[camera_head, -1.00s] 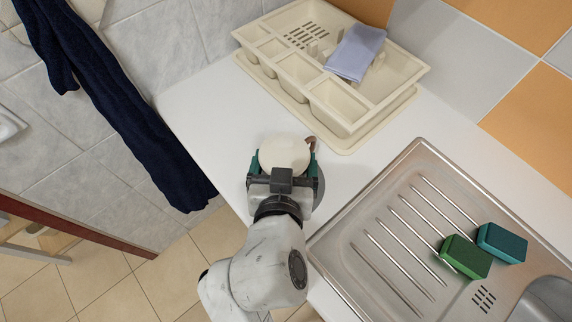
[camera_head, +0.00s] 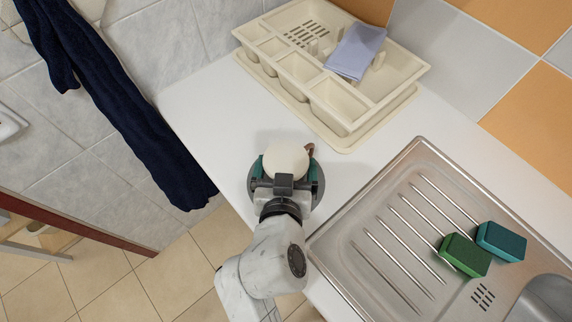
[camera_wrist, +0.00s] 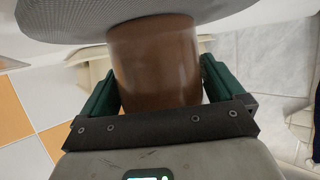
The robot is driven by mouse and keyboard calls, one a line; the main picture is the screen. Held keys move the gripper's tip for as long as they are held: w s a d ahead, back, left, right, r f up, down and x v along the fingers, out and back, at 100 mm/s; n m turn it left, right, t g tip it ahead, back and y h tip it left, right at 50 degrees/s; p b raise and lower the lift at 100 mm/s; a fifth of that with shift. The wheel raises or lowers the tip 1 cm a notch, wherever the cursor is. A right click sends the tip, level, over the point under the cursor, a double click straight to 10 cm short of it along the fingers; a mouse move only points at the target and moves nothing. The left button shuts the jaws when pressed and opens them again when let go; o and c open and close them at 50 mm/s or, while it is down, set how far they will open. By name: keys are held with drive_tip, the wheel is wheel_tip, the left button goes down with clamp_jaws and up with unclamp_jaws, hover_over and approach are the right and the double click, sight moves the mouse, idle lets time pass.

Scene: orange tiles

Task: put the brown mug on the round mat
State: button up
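The brown mug (camera_wrist: 158,60) stands upright on the round grey mat (camera_head: 254,194), as both views show. From above, in the head view, its pale round top (camera_head: 286,159) and a bit of brown handle (camera_head: 310,148) at the right show. The mat also shows at the top of the wrist view (camera_wrist: 70,18). My gripper (camera_head: 287,171) is open around the mug, with one green finger on each side and small gaps between. The gripper also shows in the wrist view (camera_wrist: 160,88). My gripper hides part of the mat.
A cream cutlery tray (camera_head: 345,124) with a lilac cloth (camera_head: 355,52) stands behind on the white counter (camera_head: 215,112). A steel sink drainer (camera_head: 375,222) with a green sponge (camera_head: 465,256) and a teal sponge (camera_head: 501,242) is at the right. A dark blue towel (camera_head: 112,105) hangs at the left.

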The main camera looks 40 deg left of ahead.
drive_tip(key=shift+o, duration=0.2)
drive_tip(key=shift+r, duration=0.2)
drive_tip(key=b+v, duration=0.1)
drive_tip(key=v, duration=1.1)
